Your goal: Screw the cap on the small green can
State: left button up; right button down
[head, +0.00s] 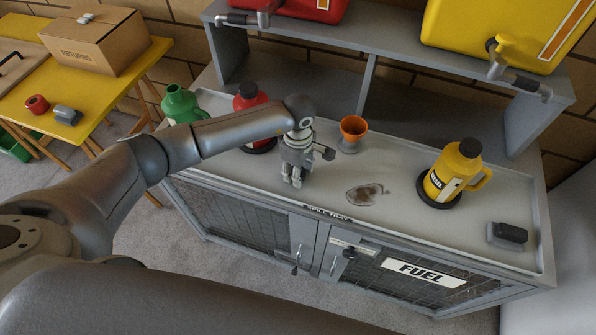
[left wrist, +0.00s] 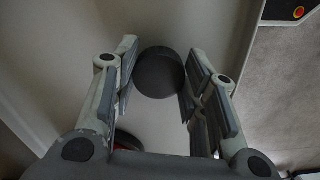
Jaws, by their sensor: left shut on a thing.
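The small green can (head: 182,104) stands at the back left of the grey bench, its neck open and uncapped. My left forearm hides its lower part. My left gripper (head: 292,182) points down near the bench's front edge, to the right of the green can and apart from it. In the left wrist view a round black cap (left wrist: 159,72) sits between the fingertips of my left gripper (left wrist: 158,82), and the gripper is shut on it. The cap cannot be made out in the head view. My right gripper is not in view.
A red can (head: 248,96) with a black cap stands behind my left arm. An orange funnel (head: 353,127), a spill (head: 364,194), a yellow can (head: 456,172) and a dark block (head: 508,235) are on the bench to the right. A shelf (head: 400,65) bounds the back.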

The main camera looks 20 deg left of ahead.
pick_arm(q)
jog(key=shift+r, duration=0.4)
jog(key=shift+w+r+b, duration=0.1)
jog(key=shift+r+b, duration=0.6)
jog(key=shift+r, duration=0.05)
jog(key=s+a+r+b, duration=0.1)
jog(key=s+r+b, duration=0.2)
jog(key=s+r, duration=0.7)
jog(key=s, duration=0.4)
jog(key=shift+s+a, duration=0.1)
jog(key=shift+a, duration=0.05)
jog(key=a+r+m, duration=0.1)
jog(key=m, duration=0.4)
jog(key=a+r+m, duration=0.1)
jog(key=m, duration=0.4)
jog(key=a+r+m, duration=0.1)
jog(key=r+m, duration=0.1)
jog(key=m, duration=0.3)
